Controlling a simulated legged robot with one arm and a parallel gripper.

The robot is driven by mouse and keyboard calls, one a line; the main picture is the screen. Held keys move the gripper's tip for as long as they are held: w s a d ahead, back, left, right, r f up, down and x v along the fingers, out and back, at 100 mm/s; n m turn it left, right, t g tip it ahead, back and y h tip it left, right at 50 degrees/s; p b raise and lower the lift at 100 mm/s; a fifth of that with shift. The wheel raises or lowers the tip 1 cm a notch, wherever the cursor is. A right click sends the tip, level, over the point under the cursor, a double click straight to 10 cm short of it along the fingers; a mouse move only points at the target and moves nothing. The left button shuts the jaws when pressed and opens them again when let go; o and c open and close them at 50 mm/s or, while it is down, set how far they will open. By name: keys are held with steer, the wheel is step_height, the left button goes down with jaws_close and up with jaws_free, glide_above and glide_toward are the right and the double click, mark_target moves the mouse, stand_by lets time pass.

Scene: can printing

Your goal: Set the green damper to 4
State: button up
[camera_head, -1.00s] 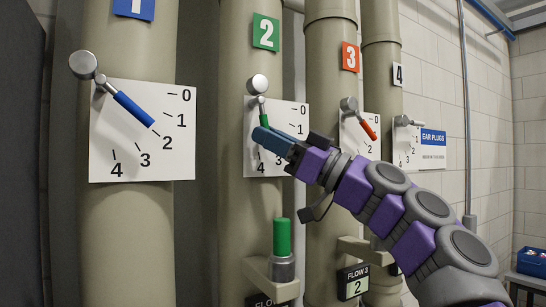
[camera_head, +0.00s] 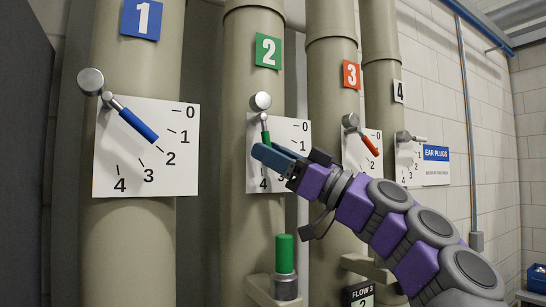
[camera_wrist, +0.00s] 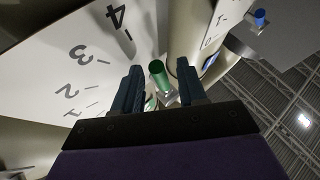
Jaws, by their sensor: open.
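The green damper handle (camera_head: 266,137) hangs from its round pivot (camera_head: 261,101) on the pipe marked 2. It points steeply down, toward the lower numbers of its white dial (camera_head: 284,132). Its lower end is hidden behind my fingers. Marks 0 and 1 show, and 3 and 4 show partly below my fingers; 2 is hidden. My gripper (camera_head: 262,153) is open at the handle. In the wrist view, the green handle (camera_wrist: 158,75) sits between my two fingers (camera_wrist: 159,88), with a gap visible beside it. I cannot tell whether either finger touches it.
The blue handle (camera_head: 138,125) on pipe 1 points near 2. The red handle (camera_head: 371,146) is to the right, close to my arm. A green-topped fitting (camera_head: 284,254) stands below on pipe 2. A white handle (camera_head: 418,138) is on pipe 4.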

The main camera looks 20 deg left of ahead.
steer(key=b+v, duration=0.1)
steer(key=v, duration=1.6)
steer(key=shift+d+f+b, duration=0.2)
steer(key=shift+b, duration=0.1)
